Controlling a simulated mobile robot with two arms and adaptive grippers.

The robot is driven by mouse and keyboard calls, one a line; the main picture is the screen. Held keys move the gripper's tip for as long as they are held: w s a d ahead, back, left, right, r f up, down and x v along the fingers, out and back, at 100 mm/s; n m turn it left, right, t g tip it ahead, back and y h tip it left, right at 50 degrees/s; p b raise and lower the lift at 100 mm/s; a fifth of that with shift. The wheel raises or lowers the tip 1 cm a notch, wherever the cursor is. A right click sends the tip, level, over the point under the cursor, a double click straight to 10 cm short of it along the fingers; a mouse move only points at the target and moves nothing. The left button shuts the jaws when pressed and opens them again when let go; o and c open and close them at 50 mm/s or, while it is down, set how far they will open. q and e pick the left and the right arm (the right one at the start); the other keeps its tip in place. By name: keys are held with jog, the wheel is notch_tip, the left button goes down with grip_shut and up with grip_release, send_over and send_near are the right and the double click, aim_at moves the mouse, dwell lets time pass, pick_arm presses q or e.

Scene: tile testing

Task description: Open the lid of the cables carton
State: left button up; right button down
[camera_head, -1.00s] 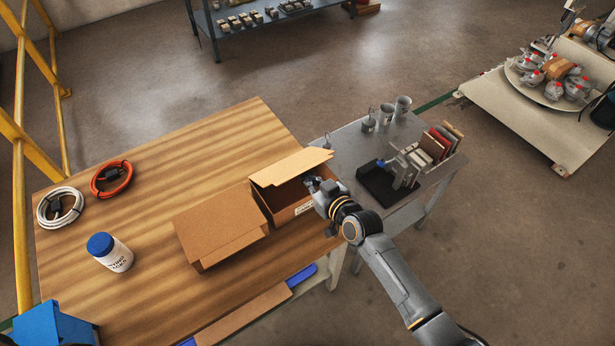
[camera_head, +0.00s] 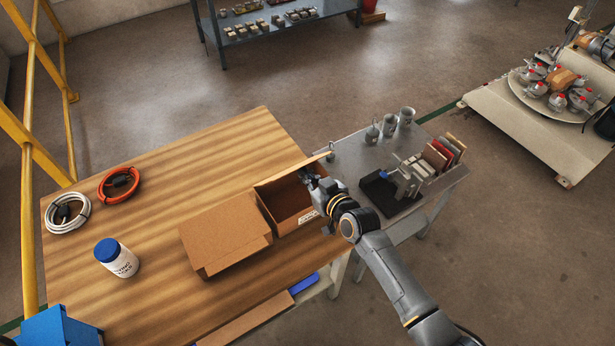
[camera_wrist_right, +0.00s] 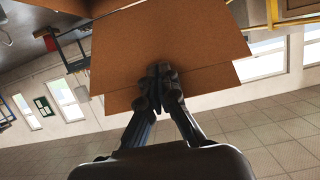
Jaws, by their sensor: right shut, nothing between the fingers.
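An open brown carton (camera_head: 291,216) stands at the right edge of the wooden table, with a white label on its near side, too small to read. My right gripper (camera_head: 307,176) is shut and empty at the carton's opening, close to the lid. In the right wrist view the closed fingertips (camera_wrist_right: 158,75) are against or just in front of a brown cardboard panel (camera_wrist_right: 180,35); I cannot tell whether they touch. My left gripper is not in view.
A white cable coil (camera_head: 67,212), an orange coil (camera_head: 119,184) and a blue-capped jar (camera_head: 117,258) lie farther left. A grey side table (camera_head: 350,160) holds cups and a rack.

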jog(key=shift+w+a+r+p, duration=0.3)
jog(key=shift+w+a+r, duration=0.2)
jog(key=shift+w+r, duration=0.25)
jog(key=shift+s, duration=0.1)
jog(key=shift+r, duration=0.15)
jog(key=shift+w+a+r, duration=0.7)
jog(key=shift+w, duration=0.25)
jog(key=shift+w+r, duration=0.1)
jog(key=shift+w+a+r, duration=0.3)
jog(key=shift+w+a, duration=0.15)
jog(key=shift+w, duration=0.1)
jog(key=shift+w+a+r, duration=0.25)
jog(key=shift+w+a, duration=0.15)
jog(key=shift+w, duration=0.1)
